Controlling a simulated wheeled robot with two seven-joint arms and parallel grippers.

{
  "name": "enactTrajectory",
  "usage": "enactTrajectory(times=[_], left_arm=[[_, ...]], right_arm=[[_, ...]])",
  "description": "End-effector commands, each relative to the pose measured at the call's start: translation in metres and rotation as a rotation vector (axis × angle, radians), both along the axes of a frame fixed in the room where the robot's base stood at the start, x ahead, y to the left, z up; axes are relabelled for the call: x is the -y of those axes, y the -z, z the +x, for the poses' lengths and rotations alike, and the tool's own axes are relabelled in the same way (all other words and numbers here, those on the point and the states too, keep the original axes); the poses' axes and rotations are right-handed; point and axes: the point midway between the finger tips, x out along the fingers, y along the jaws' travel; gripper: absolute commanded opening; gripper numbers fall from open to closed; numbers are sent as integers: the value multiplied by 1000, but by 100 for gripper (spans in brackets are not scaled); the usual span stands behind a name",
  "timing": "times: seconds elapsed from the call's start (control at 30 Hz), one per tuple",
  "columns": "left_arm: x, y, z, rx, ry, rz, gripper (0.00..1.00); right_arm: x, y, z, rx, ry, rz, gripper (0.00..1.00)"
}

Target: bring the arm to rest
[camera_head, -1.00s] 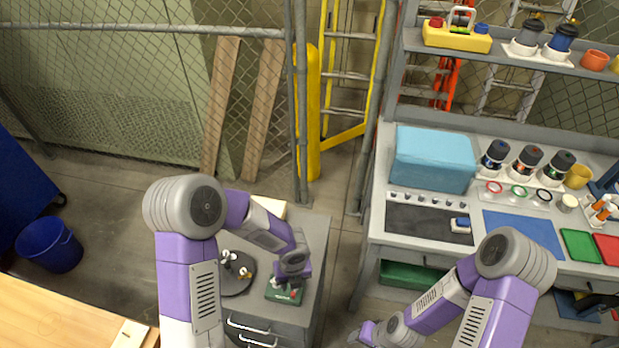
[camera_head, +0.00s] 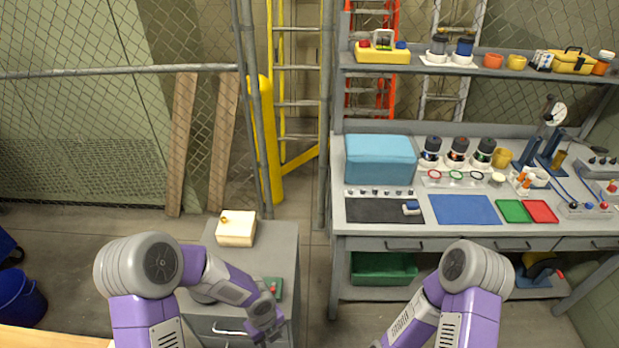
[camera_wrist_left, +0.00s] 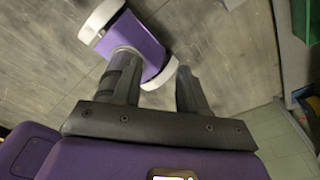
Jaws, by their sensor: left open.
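My left arm comes in from the lower left of the head view, purple and grey. Its gripper (camera_head: 268,336) points down near the front right edge of the small grey cabinet (camera_head: 272,240). In the left wrist view the two dark fingers of this gripper (camera_wrist_left: 156,65) are apart with nothing held between them. A purple and white part of my own body shows beyond them, over the floor. My right arm is bent at the lower right of the head view, in front of the workbench, and its gripper is cut off by the bottom edge.
A cream box (camera_head: 236,233) and a partly hidden green item (camera_head: 273,287) are on the cabinet. The grey workbench (camera_head: 400,236) holds a blue case (camera_head: 380,160), dark-topped thrusters and coloured mats. A blue bin (camera_head: 20,300) stands at left. Bare floor (camera_head: 313,275) separates cabinet and bench.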

Motion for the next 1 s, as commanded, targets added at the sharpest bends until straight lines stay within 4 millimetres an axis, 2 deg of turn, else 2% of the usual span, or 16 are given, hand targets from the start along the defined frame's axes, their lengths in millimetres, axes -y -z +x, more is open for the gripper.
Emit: enactTrajectory(times=[0.27,0.37,0.53,0.7,0.83,1.0], left_arm=[[21,33,-34,-149,-568,-115,43],[29,47,-46,-227,-871,-147,43],[36,77,-64,-391,-1571,-163,43],[26,103,-74,-491,-2207,-120,43],[16,115,-79,-513,-2502,-91,43],[10,119,-81,-514,-2639,-79,43]], right_arm=[[0,11,1,2,0,0,45],[0,16,1,1,0,0,45],[0,27,1,2,1,0,45],[0,35,1,2,1,0,45],[0,38,1,2,1,0,45],[0,38,1,2,1,0,45]])
